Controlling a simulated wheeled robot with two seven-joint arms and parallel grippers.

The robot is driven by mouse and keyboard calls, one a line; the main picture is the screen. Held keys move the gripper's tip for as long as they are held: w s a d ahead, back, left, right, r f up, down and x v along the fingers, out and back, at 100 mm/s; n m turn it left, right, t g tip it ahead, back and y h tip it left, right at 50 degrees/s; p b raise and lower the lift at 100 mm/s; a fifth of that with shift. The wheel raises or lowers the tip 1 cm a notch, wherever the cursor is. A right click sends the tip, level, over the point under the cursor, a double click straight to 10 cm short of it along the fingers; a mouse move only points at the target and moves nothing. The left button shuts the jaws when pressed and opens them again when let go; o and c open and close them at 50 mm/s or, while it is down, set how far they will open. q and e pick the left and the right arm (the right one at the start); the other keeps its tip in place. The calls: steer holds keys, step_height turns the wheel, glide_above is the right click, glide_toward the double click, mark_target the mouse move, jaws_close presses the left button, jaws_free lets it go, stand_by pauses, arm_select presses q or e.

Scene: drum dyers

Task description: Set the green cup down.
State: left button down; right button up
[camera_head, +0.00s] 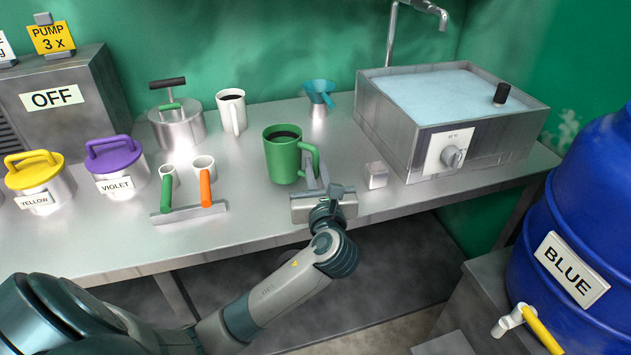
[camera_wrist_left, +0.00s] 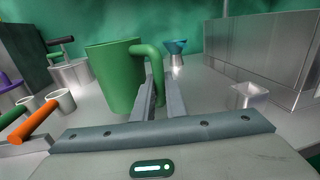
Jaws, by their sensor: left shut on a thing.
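The green cup (camera_head: 282,158) holds a dark liquid and is upright at the middle of the metal table. Its handle points right, toward my left gripper (camera_head: 318,178). In the left wrist view the green cup (camera_wrist_left: 113,80) is just ahead, and the two fingers of my left gripper (camera_wrist_left: 159,92) are closed on its handle. The cup's base is at or very near the table top; I cannot tell whether it touches. My right gripper is not in view.
A white cup (camera_head: 231,112) and a blue funnel (camera_head: 319,93) stand behind. A rack with orange and green handles (camera_head: 188,212) is to the left. Bare table lies left of the cup.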

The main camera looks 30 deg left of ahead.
arm_select(q)
steer(key=shift+f, duration=2.05)
steer(key=c, duration=1.8)
jaws_free()
steer(key=b+v, duration=0.1)
steer(key=v, duration=1.1)
